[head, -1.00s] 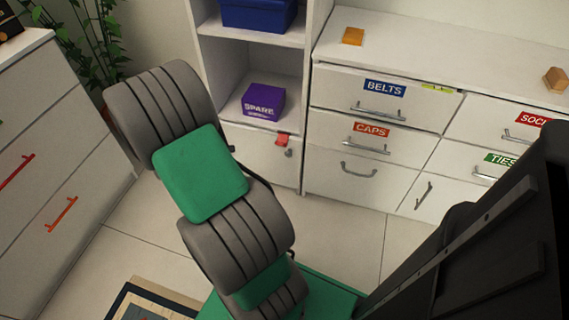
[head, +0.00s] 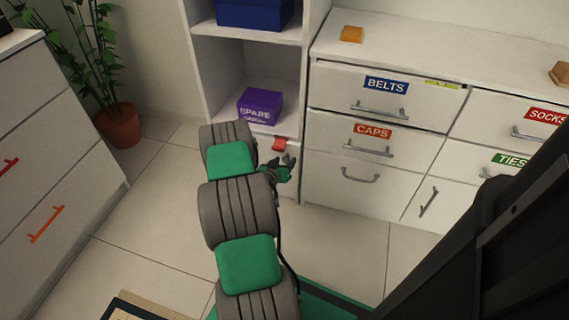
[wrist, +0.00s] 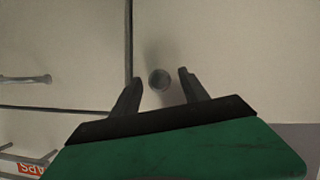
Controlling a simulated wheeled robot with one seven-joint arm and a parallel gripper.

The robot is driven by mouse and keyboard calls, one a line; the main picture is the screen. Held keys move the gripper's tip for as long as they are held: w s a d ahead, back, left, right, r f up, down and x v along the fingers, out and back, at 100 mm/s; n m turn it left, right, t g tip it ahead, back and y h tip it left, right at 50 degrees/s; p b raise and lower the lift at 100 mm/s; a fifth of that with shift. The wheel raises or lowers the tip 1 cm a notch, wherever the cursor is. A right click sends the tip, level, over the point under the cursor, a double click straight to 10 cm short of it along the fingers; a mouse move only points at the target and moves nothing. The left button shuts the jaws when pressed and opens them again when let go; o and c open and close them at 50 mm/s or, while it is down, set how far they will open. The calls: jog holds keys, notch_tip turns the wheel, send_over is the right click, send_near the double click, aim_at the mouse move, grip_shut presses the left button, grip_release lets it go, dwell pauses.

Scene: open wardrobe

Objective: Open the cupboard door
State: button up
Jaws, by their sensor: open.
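The white cupboard door (wrist: 235,60) sits below the open shelves; in the head view my arm hides most of it. Its round grey knob (wrist: 159,79) shows in the wrist view between the two fingers of my gripper (wrist: 156,86). The fingers are open, one on each side of the knob, with gaps showing on both sides. In the head view, my gripper (head: 289,162) is at the door's upper right, below a small red piece (head: 279,144). The door looks closed.
Right of the door stands a drawer unit with bar handles, including the CAPS drawer (head: 390,136). A purple SPARE box (head: 260,105) is on the shelf above. A potted plant (head: 118,125) stands left; the floor (head: 160,190) between is clear.

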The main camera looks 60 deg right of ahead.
grip_shut()
dwell(0.5)
jog(key=shift+w, duration=0.2)
dwell(0.7)
